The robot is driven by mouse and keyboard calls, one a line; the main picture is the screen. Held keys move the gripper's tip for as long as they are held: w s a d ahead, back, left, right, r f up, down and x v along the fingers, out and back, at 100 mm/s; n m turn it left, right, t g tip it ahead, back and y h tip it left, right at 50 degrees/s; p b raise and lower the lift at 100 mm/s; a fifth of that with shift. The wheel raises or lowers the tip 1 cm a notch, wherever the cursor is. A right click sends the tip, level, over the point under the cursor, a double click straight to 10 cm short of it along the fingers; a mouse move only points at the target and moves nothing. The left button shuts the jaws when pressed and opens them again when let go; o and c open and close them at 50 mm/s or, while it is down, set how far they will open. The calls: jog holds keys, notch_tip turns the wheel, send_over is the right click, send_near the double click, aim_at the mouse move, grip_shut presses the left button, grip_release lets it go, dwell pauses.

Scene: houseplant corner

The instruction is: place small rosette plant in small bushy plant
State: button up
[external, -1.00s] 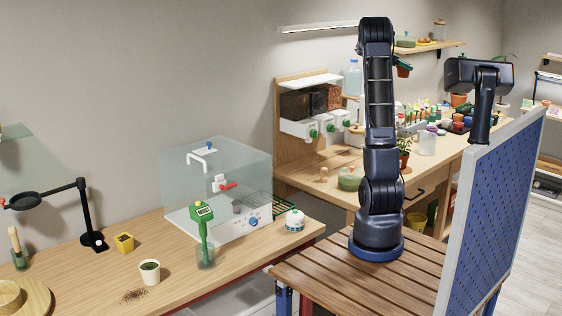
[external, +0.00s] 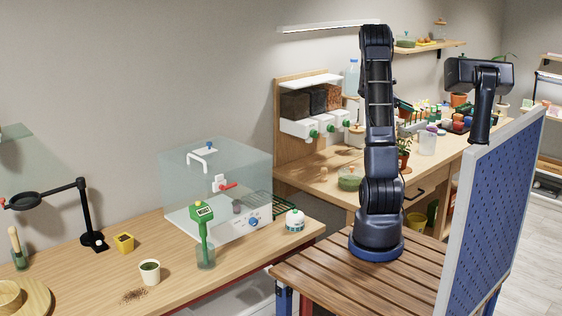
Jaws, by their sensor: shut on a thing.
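My gripper (external: 401,104) shows partly from behind my upright arm, above the far workbench. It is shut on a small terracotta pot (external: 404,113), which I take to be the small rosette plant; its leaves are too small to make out. A leafy green plant in a terracotta pot (external: 404,158) stands on the workbench below the gripper, partly hidden by my arm. It looks like the small bushy plant. The held pot is above it and apart from it.
The far workbench (external: 322,183) carries a green-lidded jar (external: 349,178), a white container (external: 427,142) and several small pots and bottles. Dispensers (external: 310,126) stand at its back left. A blue pegboard (external: 495,205) rises at the right.

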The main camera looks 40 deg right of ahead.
notch_tip(320, 180, down, 19)
jog(key=shift+r, duration=0.1)
dwell(0.5)
jog(key=o, duration=1)
jog(key=shift+v, duration=3.8)
